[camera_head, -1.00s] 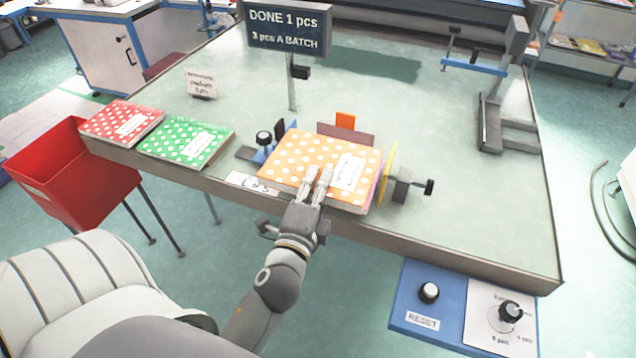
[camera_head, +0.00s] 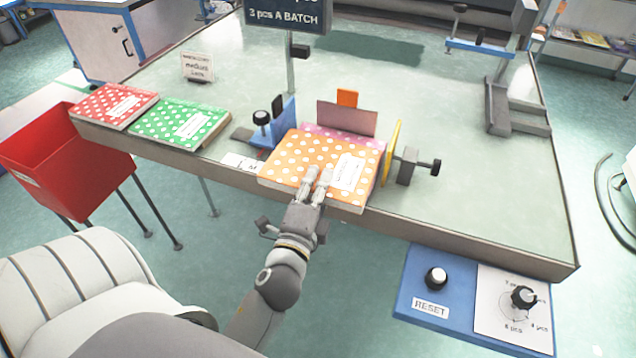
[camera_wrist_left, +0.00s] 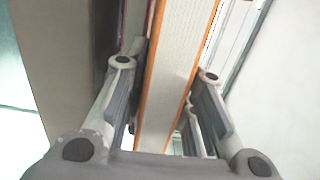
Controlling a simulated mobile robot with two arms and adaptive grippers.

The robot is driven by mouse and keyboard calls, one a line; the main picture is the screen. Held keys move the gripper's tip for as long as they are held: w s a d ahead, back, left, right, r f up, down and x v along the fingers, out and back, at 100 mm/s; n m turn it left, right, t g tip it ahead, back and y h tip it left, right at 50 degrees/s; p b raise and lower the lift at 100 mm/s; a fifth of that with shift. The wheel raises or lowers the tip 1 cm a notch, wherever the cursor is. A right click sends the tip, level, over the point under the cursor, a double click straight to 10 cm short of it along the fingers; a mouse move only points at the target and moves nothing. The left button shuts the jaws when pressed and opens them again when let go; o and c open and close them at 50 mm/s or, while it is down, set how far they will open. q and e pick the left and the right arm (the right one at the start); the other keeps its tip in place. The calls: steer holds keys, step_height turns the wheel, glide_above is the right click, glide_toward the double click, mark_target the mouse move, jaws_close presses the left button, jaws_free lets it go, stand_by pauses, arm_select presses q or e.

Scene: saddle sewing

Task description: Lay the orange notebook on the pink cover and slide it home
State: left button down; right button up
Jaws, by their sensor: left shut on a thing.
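The orange notebook (camera_head: 290,158) with white dots and a white label lies at the table's front edge. Its front side reaches out over that edge. A strip of the pink cover (camera_head: 342,139) shows behind it; the rest is hidden under the notebook. My left gripper (camera_head: 318,180) is shut on the notebook's near side. In the left wrist view the notebook's pale page edge (camera_wrist_left: 178,70) runs between the two fingers, bordered by orange covers. I cannot tell whether the notebook touches the pink cover. My right gripper is not in view.
A brown upright plate with an orange tab (camera_head: 347,98) stands behind the pink cover. A blue clamp with a black knob (camera_head: 262,117) is at left, a yellow plate (camera_head: 392,140) at right. Red (camera_head: 113,106) and green (camera_head: 180,124) dotted notebooks lie left. A red bin (camera_head: 65,165) stands beside the table.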

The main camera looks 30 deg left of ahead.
arm_select(q)
steer(key=shift+f+b, duration=0.2)
steer(key=shift+b, duration=0.1)
stand_by(0.6)
steer(key=c, duration=1.2)
jaws_free()
steer(key=shift+o, duration=0.4)
steer(key=shift+f, duration=0.25)
steer(key=shift+s, duration=0.1)
